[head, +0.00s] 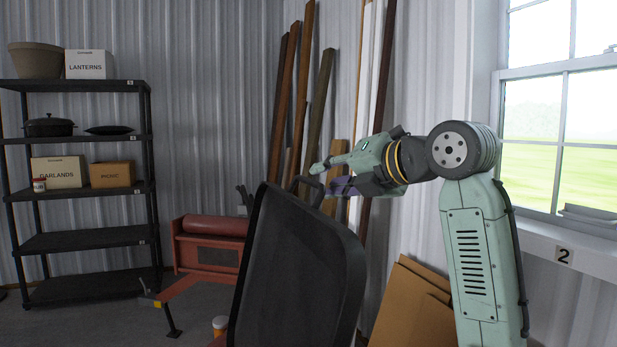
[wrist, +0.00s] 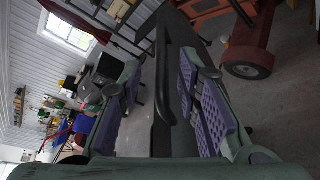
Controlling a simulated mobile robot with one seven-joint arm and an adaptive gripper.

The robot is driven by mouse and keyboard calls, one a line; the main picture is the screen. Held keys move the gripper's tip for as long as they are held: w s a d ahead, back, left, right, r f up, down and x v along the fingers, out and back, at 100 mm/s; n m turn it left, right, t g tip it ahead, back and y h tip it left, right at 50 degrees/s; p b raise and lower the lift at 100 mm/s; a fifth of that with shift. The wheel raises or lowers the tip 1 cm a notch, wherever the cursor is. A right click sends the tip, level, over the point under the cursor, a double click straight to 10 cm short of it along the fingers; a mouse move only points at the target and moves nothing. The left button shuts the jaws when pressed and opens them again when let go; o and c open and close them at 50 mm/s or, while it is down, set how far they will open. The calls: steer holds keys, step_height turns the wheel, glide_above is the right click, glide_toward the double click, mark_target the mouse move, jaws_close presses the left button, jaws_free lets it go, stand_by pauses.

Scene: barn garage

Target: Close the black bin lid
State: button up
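The black bin lid (head: 300,265) is raised and steeply tilted in the front middle of the head view. A dark handle-like bar (head: 309,183) shows at its top edge. My gripper (head: 326,180) is at that top edge, reaching in from the right. In the wrist view the gripper (wrist: 160,95) has its two purple-padded fingers wide apart. The lid's black edge (wrist: 178,75) runs between them, nearer the right finger; I cannot tell whether it touches. The bin's body is out of sight below the head view.
A black shelf rack (head: 80,240) with boxes stands at the left. A red machine (head: 208,250) stands behind the lid. Wooden boards (head: 290,100) lean on the back wall. Cardboard sheets (head: 408,310) and a window (head: 560,130) are at the right.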

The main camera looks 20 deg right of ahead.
mark_target(309, 182)
steer(key=p+x, duration=0.1)
steer(key=x, duration=0.5)
steer(key=shift+w+f+p, duration=0.1)
steer(key=shift+w+p, duration=0.2)
jaws_close()
stand_by(0.5)
